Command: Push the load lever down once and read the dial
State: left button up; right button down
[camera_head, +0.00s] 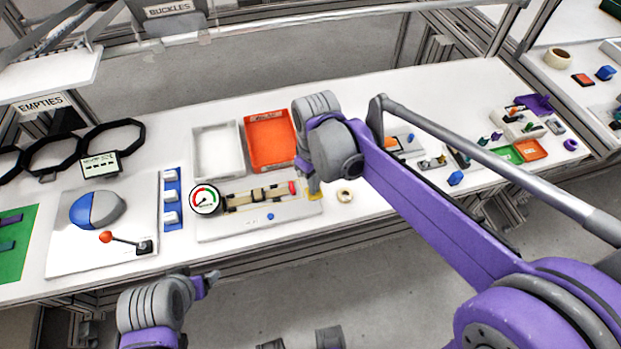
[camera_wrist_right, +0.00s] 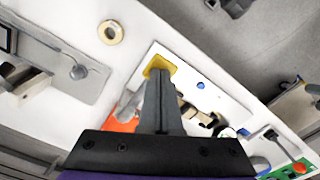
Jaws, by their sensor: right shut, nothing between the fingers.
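The dial (camera_head: 204,199) is a round white gauge with a green and red arc, at the left end of a pale test rig (camera_head: 270,228). Its needle seems to point to the lower left; the reading is too small to make out. A yellow pad (camera_head: 317,196), perhaps the load lever's end, is at the rig's right end. It also shows in the right wrist view (camera_wrist_right: 159,64). My right gripper (camera_head: 313,188) is shut and empty, with its tips over or against the pad; contact is unclear. My left gripper (camera_head: 212,279) is low in front of the bench, its opening unclear.
A red-knobbed lever (camera_head: 106,237) stands on a plate at left. A white tray (camera_head: 219,150) and an orange tray (camera_head: 268,138) lie behind the rig. Small parts crowd the bench's right end.

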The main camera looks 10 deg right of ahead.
jog(key=shift+f+b, duration=1.35)
jog(key=shift+f, duration=0.85)
pick_arm(q)
jog(key=f, duration=0.3)
jog(key=shift+s, duration=0.3)
pick_arm(e)
jog(key=shift+r, duration=0.15)
jog(key=shift+r+p, duration=1.4)
jog(key=shift+r, duration=0.45)
jog(key=shift+r+p, duration=1.9)
jog(key=shift+r, duration=1.2)
pick_arm(q)
notch_tip(320, 180, up, 8)
jog(key=w, duration=0.2)
jog(key=shift+f, duration=0.15)
